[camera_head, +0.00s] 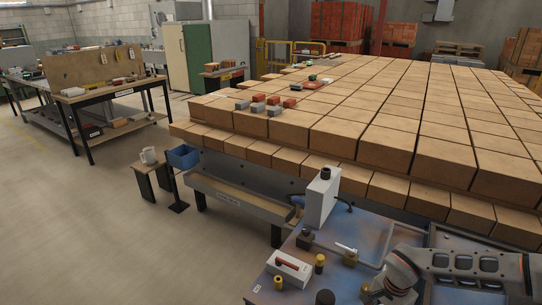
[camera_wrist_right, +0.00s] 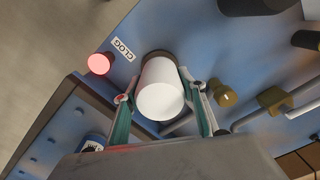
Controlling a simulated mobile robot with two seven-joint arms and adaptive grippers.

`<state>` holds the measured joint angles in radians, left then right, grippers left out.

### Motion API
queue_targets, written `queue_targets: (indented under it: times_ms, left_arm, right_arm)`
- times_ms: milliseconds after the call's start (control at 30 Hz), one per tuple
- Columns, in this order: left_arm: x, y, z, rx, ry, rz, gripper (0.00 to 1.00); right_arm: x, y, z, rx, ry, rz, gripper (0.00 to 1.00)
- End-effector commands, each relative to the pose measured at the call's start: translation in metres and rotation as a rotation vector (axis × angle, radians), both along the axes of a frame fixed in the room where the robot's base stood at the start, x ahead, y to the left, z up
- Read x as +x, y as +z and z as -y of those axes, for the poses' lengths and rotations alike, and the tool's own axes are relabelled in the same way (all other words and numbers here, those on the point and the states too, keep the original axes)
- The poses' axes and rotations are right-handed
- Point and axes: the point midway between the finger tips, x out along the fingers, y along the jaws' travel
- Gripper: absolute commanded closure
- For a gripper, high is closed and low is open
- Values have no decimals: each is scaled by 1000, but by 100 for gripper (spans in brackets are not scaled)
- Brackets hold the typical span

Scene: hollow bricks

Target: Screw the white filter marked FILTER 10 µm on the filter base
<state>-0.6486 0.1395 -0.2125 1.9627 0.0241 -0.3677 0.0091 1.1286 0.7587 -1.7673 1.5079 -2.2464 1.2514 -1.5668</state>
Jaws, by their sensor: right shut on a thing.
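In the right wrist view, the white filter (camera_wrist_right: 161,92) is a plain white cylinder held between the two fingers of my right gripper (camera_wrist_right: 163,112). Its printed marking does not show. A dark round rim (camera_wrist_right: 150,54) shows right behind its far end and looks like the filter base; I cannot tell whether the two touch or how far the filter is screwed. In the head view my right arm comes in from the right over the blue panel, and the filter cannot be made out there. My left gripper is in neither view.
Near the filter in the wrist view are a CLOG label (camera_wrist_right: 123,49), a lit red lamp (camera_wrist_right: 99,64), a brass-coloured fitting (camera_wrist_right: 222,93) and a pipe (camera_wrist_right: 249,119). In the head view a white box (camera_head: 322,197) stands on the blue panel (camera_head: 375,228). Stacked bricks (camera_head: 390,110) lie behind.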

Motion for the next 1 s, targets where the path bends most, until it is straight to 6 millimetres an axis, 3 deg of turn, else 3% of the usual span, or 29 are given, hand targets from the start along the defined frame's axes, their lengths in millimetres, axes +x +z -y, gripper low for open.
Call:
queue_targets:
  times_ms: [400,700,1000]
  left_arm:
    - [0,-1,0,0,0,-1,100]
    - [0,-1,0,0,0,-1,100]
    - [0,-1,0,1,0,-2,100]
  right_arm:
    - [0,0,-1,1,-243,-1,89]
    - [0,0,-1,1,-265,-1,89]
    - [-1,-1,-1,0,-493,-1,89]
